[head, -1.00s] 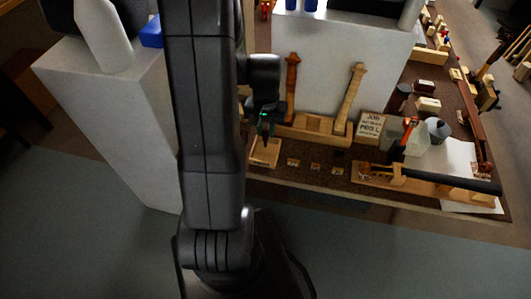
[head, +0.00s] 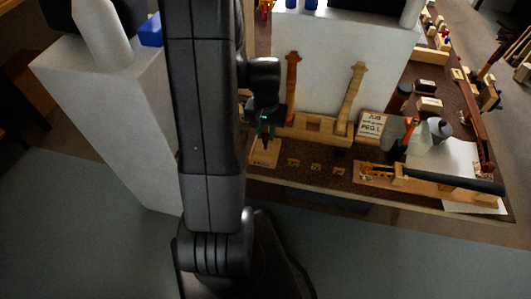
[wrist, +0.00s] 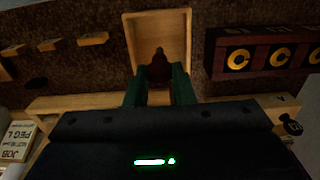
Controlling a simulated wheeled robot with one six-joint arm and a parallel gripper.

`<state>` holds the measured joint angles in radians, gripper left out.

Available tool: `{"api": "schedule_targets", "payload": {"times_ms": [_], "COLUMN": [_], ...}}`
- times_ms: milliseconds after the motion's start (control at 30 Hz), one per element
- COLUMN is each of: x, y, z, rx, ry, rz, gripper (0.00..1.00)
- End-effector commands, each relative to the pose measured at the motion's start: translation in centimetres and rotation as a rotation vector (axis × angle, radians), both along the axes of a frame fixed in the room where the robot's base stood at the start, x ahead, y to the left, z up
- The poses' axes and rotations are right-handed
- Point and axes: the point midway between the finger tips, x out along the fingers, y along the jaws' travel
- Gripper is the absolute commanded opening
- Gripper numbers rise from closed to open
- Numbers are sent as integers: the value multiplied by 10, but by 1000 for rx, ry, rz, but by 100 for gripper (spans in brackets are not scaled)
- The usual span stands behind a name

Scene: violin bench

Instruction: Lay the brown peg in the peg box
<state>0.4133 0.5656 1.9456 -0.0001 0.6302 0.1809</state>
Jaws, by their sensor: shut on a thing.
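The brown peg (wrist: 159,68) is between the fingertips of my gripper (wrist: 160,88) in the wrist view. My gripper is shut on it. The peg's knobbed end points toward the peg box, an open light-wood tray (wrist: 185,22); in the picture the peg overlaps the near part of its floor. Whether it touches the floor is hard to tell. In the head view my gripper (head: 266,135) hangs over the peg box (head: 264,160), and the peg is too small and dark to make out clearly.
Several small wooden blocks (head: 293,162) lie right of the box. A wooden rack (head: 320,130) holding violin necks stands behind. A card (head: 370,125) reading JOB and PEG sits farther right. A dark case with gold rings (wrist: 262,55) is beside the box in the wrist view.

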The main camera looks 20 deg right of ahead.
Motion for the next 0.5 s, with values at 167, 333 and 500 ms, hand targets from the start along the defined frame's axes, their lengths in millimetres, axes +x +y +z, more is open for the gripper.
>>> {"api": "schedule_targets", "payload": {"times_ms": [167,333,500], "x": [0,0,0], "y": [0,0,0], "z": [-4,-6,-9], "rx": [0,0,0], "ry": [0,0,0], "rz": [0,0,0], "gripper": [0,0,0]}}
